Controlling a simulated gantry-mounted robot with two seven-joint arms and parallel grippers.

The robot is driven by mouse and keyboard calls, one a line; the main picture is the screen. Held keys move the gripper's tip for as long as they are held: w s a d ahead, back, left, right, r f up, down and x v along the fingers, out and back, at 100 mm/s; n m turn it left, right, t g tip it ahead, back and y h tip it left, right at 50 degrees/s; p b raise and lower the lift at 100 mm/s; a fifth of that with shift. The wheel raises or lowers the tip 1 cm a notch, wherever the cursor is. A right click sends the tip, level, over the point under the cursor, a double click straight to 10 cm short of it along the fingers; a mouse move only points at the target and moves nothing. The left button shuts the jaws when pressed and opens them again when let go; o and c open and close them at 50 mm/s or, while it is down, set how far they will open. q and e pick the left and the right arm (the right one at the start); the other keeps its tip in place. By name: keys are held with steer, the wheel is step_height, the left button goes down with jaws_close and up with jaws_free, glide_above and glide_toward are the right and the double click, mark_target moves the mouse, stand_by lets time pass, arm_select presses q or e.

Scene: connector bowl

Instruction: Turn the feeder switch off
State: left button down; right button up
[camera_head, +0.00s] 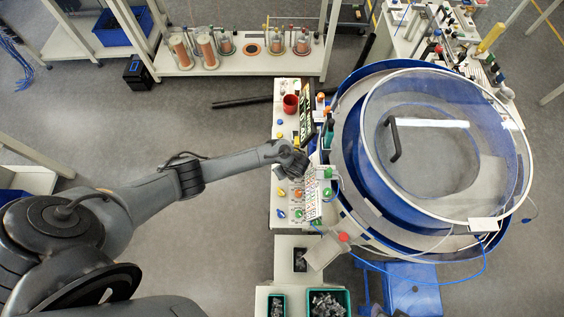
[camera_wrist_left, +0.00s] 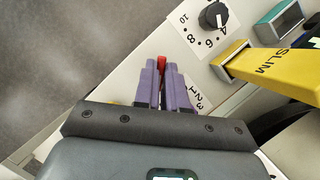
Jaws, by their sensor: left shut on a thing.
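A white number plate (camera_wrist_left: 201,105) is partly covered by the right finger. In the head view my gripper hides the switch. My right gripper is not in view.
A black dial knob (camera_wrist_left: 214,16) with a number scale and a yellow piece marked SLIM (camera_wrist_left: 270,69) are close to the right of the fingers. A red cup (camera_head: 290,103) stands farther up the panel. The large bowl feeder (camera_head: 430,150) is right of it. Left is open floor.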

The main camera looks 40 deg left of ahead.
arm_select(q)
steer(key=shift+w+r+n+p, duration=0.1)
steer(key=shift+n+p, duration=0.2)
steer(key=shift+n, duration=0.2)
steer(key=c, duration=1.2)
jaws_free()
steer(key=p+v, duration=0.3)
steer(key=v, duration=0.7)
steer(key=shift+r, duration=0.35)
steer(key=shift+w+d, duration=0.1)
steer(key=shift+w, duration=0.05)
